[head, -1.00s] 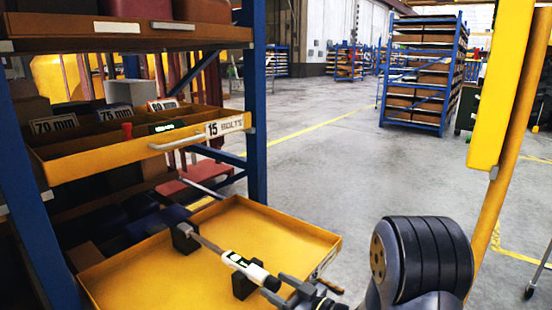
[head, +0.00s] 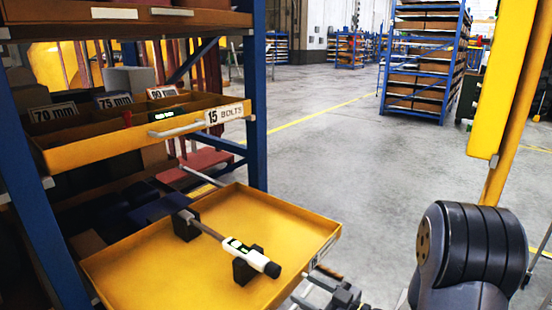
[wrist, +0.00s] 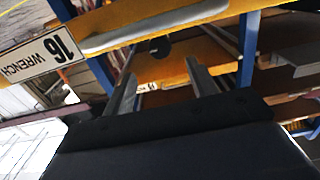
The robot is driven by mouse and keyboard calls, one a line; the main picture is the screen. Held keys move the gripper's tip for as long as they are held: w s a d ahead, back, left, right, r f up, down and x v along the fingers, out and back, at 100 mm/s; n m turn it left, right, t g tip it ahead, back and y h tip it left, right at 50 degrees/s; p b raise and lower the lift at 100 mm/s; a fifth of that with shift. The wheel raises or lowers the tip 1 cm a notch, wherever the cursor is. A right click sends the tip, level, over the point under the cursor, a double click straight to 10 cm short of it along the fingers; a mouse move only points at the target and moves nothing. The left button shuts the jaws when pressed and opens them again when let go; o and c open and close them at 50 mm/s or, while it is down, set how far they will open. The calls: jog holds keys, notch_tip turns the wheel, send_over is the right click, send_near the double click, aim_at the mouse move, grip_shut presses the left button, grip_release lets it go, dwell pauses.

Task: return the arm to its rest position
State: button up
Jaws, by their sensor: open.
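My gripper (head: 314,284) is in the lower middle of the head view, just outside the front right edge of the lower yellow drawer (head: 130,283). Its jaws are open with nothing between them. In the wrist view both fingers (wrist: 160,88) are apart and point toward the drawer front. A wrench with a white and black handle (head: 250,256) lies across two black holders in that drawer, clear of my gripper. My dark grey arm link is at lower right of the head view.
The drawer front carries a label, 16 WRENCH (wrist: 42,57), upside down in the wrist view. Above is a pulled-out drawer labelled 15 BOLTS (head: 224,114). A yellow post (head: 502,80) stands at right. Open floor (head: 340,150) lies beyond, before another blue rack (head: 424,60).

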aim_at(278, 272)
jog(key=b+x, duration=0.1)
jog(key=x, duration=0.7)
jog(key=shift+w+a, duration=0.15)
jog(key=shift+a, duration=0.15)
jog(key=shift+w+a+r+p, duration=0.2)
jog(key=shift+p, duration=0.2)
jog(key=shift+d+m+p, duration=0.1)
jog(key=shift+m+p, duration=0.4)
jog(key=shift+m, duration=0.2)
jog(key=p+v, duration=0.1)
jog(key=v, duration=1)
jog(key=w+a+n+b, duration=0.1)
jog(key=w+a+b, duration=0.1)
jog(key=a, duration=0.1)
jog(key=w+a+n+b, duration=0.2)
jog(key=a+b, duration=0.1)
jog(key=w+a+n+b, duration=0.2)
jog(key=w+a+b, duration=0.1)
jog(key=shift+a+f, duration=0.1)
jog(key=shift+a, duration=0.05)
